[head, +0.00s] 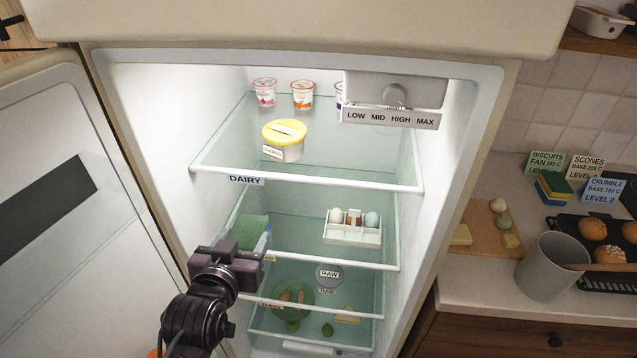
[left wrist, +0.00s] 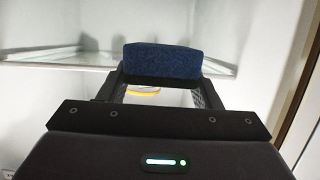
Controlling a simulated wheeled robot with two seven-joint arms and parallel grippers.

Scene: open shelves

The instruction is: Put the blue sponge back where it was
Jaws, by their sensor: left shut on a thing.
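My left gripper (head: 232,258) is in the fridge opening, at the left of the middle shelves. In the left wrist view my left gripper (left wrist: 162,75) is shut on a dark blue sponge (left wrist: 162,60), which lies across the fingertips. In the head view I cannot make out the blue sponge, and the fingertips are hard to see. A stack of sponges (head: 553,187) with green, yellow and blue layers lies on the counter at the right. My right gripper is not in view.
The fridge's DAIRY shelf (head: 300,177) holds a yellow-lidded tub (head: 284,140). A green-topped item (head: 251,230) stands just behind my left gripper. An egg tray (head: 353,230) is to the right. The fridge door (head: 70,220) stands open at left. The counter holds a grey cup (head: 550,268).

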